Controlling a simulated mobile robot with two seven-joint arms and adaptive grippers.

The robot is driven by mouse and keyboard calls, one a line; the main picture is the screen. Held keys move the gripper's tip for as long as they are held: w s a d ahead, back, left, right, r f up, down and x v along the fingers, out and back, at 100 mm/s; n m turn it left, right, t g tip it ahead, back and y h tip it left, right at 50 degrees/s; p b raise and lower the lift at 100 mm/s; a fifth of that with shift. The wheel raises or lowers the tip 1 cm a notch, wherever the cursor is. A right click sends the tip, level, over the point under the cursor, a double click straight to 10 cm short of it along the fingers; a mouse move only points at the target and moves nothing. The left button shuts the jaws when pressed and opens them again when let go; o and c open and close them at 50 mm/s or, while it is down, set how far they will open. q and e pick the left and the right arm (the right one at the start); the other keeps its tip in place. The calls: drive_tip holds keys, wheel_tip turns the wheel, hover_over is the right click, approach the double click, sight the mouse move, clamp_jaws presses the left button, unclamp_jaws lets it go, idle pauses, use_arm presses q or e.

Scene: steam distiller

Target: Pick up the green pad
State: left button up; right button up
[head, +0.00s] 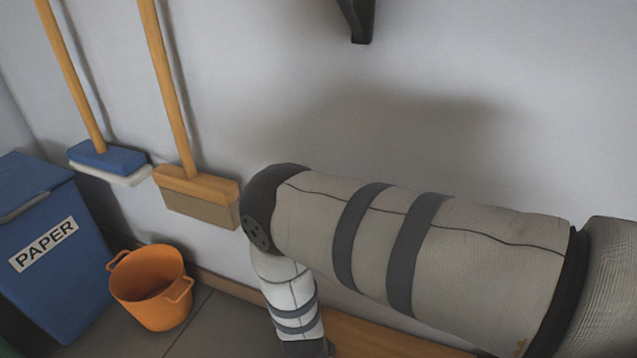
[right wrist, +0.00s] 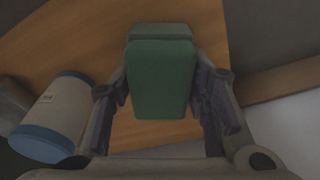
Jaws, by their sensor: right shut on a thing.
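The green pad (right wrist: 160,78) is a dark green block in the middle of the right wrist view. My right gripper (right wrist: 162,90) is shut on it, with one finger against each side. Behind the pad is a wooden surface; I cannot tell whether the pad touches it. In the head view my right arm comes in from the right and bends down, and its gripper and the pad are out of sight. My left gripper shows in neither view.
A white container with a blue end (right wrist: 55,118) is left of the right gripper. The head view shows an orange bucket (head: 152,290), a blue paper bin (head: 48,250), a blue brush (head: 108,160) and a broom (head: 197,195) by the wall. A wooden surface (head: 375,337) lies below my arm.

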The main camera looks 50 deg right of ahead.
wheel_tip(320, 180, up, 3)
drive_tip(key=shift+w+r+p, duration=0.1)
drive_tip(key=shift+r+p, duration=0.05)
drive_tip(key=shift+p, duration=0.5)
use_arm(q)
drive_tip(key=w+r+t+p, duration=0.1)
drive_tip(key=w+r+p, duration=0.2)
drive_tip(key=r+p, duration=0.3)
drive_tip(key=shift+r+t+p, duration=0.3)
drive_tip(key=shift+p, duration=0.25)
use_arm(e)
drive_tip(key=s+a+r, duration=0.7)
drive_tip(key=s+r, duration=0.2)
drive_tip(key=s, duration=0.3)
drive_tip(key=shift+a+r, duration=0.2)
drive_tip(key=shift+r, duration=0.05)
